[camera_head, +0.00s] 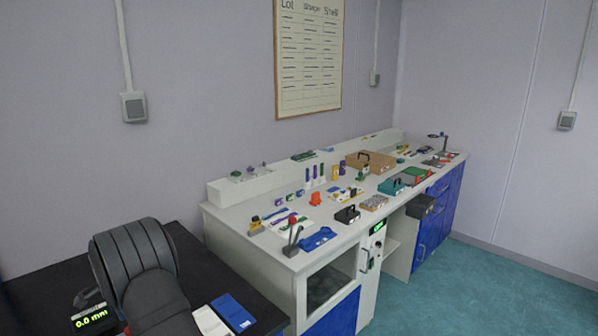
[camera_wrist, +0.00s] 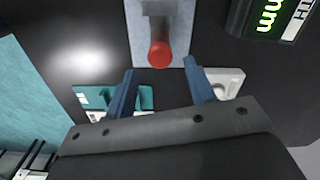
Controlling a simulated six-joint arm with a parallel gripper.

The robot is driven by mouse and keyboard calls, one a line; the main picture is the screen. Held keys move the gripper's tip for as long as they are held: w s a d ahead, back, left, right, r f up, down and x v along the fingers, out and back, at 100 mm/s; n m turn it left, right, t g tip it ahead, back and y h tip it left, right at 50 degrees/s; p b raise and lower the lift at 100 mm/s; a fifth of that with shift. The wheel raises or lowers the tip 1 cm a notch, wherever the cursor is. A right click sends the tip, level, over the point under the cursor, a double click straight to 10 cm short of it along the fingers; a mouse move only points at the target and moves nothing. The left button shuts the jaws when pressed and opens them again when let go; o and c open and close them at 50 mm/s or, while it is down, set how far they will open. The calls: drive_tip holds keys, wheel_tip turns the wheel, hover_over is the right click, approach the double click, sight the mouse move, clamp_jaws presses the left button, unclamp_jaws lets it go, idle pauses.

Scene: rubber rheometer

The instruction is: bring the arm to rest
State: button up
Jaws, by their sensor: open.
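My gripper (camera_wrist: 158,78) shows in the wrist view with its two blue fingers spread apart and nothing held between them. A red round-ended knob (camera_wrist: 160,53) on a grey metal plate (camera_wrist: 143,30) lies just beyond the fingertips, in line with the gap. In the head view my dark arm fills the lower left over a black table (camera_head: 195,262), and my gripper is hidden there.
A teal item (camera_wrist: 92,97) and a white piece (camera_wrist: 234,78) lie beside the fingers. A green-digit display (camera_wrist: 268,18) stands at upper right, also in the head view (camera_head: 92,319). A blue booklet (camera_head: 233,312) lies near my arm. The white bench (camera_head: 235,225) is crowded.

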wheel_tip(320, 180, down, 3)
drive_tip(key=shift+r, duration=0.2)
drive_tip(key=shift+s+a+f, duration=0.1)
drive_tip(key=shift+s+a, duration=0.25)
